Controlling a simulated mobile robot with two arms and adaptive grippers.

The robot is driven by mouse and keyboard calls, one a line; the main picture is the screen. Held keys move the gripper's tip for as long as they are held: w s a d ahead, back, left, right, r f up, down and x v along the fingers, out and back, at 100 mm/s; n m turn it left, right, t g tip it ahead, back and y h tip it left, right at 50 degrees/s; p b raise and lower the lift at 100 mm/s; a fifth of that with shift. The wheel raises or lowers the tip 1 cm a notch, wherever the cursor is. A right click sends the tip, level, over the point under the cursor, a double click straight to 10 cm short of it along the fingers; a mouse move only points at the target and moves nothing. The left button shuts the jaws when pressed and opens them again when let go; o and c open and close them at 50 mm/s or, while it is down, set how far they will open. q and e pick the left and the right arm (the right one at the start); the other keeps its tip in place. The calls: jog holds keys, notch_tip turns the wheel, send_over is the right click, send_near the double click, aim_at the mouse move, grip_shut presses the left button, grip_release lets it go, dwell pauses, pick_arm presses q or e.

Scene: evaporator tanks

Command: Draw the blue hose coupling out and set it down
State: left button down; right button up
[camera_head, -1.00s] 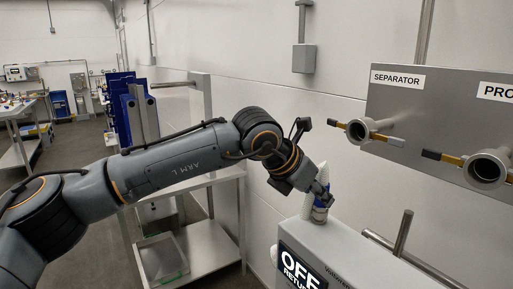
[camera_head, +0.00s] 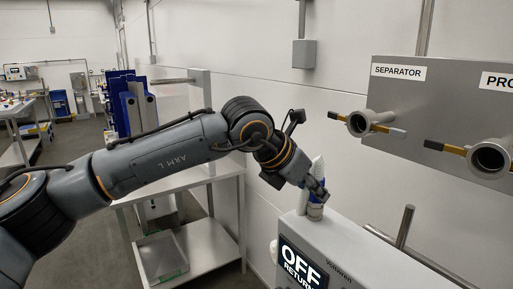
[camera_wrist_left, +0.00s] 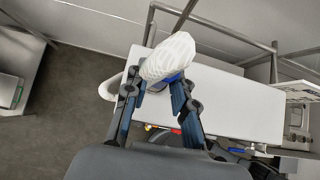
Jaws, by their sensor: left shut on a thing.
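The blue hose coupling (camera_head: 316,211) stands roughly upright at the top of the grey cabinet with the OFF display (camera_head: 345,245). A ribbed white hose (camera_head: 318,168) shows above it. My left gripper (camera_head: 317,192) is shut on the coupling from the left. In the left wrist view the white hose end (camera_wrist_left: 168,58) and a bit of blue coupling (camera_wrist_left: 174,77) lie between the fingers of my left gripper (camera_wrist_left: 160,90). The coupling's lower end is hard to make out, so I cannot tell whether it is still seated. My right gripper is not in view.
A grey panel (camera_head: 440,100) labelled SEPARATOR on the right wall carries two pipe ports with handles. A metal T-handle (camera_head: 404,228) rises behind the cabinet. A steel bench with a lower shelf (camera_head: 212,245) stands to the left, holding a tray (camera_head: 163,262).

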aim_at(292, 227)
pick_arm(q)
jog(key=shift+s+a+f+b, duration=0.1)
jog(key=shift+s+a+b, duration=0.4)
jog(key=shift+a, duration=0.2)
jog(key=shift+s+a+r+b, duration=0.1)
jog(key=shift+s+a+b, duration=0.25)
jog(key=shift+a+b, duration=0.3)
jog(key=shift+s+a+f+b, duration=0.1)
jog(key=shift+s+a+b, duration=0.4)
jog(key=shift+a, duration=0.2)
jog(key=shift+s+a, duration=0.2)
jog(key=shift+a, duration=0.15)
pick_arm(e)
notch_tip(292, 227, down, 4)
